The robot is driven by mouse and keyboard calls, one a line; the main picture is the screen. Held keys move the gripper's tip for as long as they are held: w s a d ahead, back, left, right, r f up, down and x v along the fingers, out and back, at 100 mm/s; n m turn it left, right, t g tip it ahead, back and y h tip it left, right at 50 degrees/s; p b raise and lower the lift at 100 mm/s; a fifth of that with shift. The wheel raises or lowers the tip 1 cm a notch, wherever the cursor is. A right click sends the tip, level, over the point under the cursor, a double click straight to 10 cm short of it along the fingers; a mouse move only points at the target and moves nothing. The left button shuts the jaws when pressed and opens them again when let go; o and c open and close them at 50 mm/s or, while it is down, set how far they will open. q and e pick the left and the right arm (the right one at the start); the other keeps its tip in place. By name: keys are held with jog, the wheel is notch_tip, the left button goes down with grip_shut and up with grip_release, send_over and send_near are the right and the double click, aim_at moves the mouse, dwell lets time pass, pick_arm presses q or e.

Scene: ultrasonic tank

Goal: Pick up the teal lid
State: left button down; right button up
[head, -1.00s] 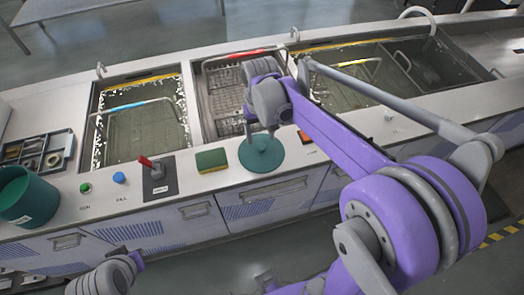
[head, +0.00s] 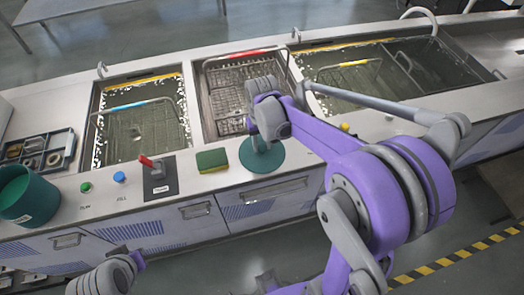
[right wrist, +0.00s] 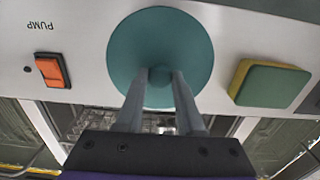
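The teal lid (head: 272,161) is a flat round disc lying on the light counter in front of the middle tank. In the right wrist view it shows from above as a teal disc (right wrist: 195,45) with a small round knob (right wrist: 160,75) at its centre. My right gripper (right wrist: 161,73) is over the lid, with one finger on each side of the knob. The fingertips look very close to the knob, but I cannot tell whether they press on it. In the head view my right gripper (head: 262,142) partly covers the lid. My left gripper is not in view.
A green and yellow sponge (head: 212,160) lies just left of the lid. An orange pump switch (right wrist: 52,70) is on its other side. A red lever (head: 147,161), buttons and a teal pot (head: 25,195) stand farther left. Open tanks lie behind the counter strip.

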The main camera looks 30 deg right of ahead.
grip_shut()
jog(key=shift+r, duration=0.1)
